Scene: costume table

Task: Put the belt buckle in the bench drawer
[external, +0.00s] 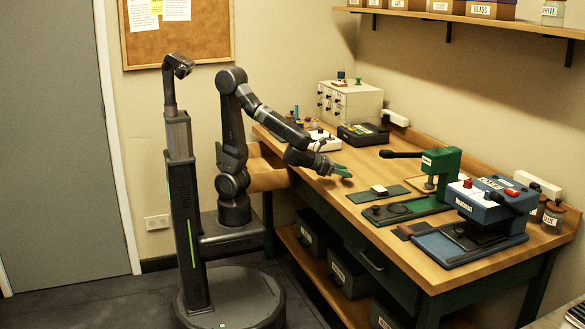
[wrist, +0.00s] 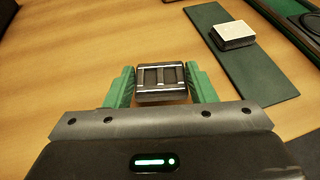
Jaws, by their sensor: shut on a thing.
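The belt buckle (wrist: 161,77) is a dark rectangular piece with silvery bars, between the green fingers of my gripper (wrist: 159,88) in the wrist view. The fingers are shut on its two sides. In the external view my gripper (external: 341,171) is over the left part of the wooden bench top, and the buckle cannot be made out there.
A pale block (wrist: 234,34) lies on a green mat (wrist: 247,72) right of my gripper. A green press (external: 437,172) and a blue machine (external: 492,205) stand further right. A white drawer cabinet (external: 350,104) stands at the back. Dark bins (external: 351,275) sit on the lower shelf.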

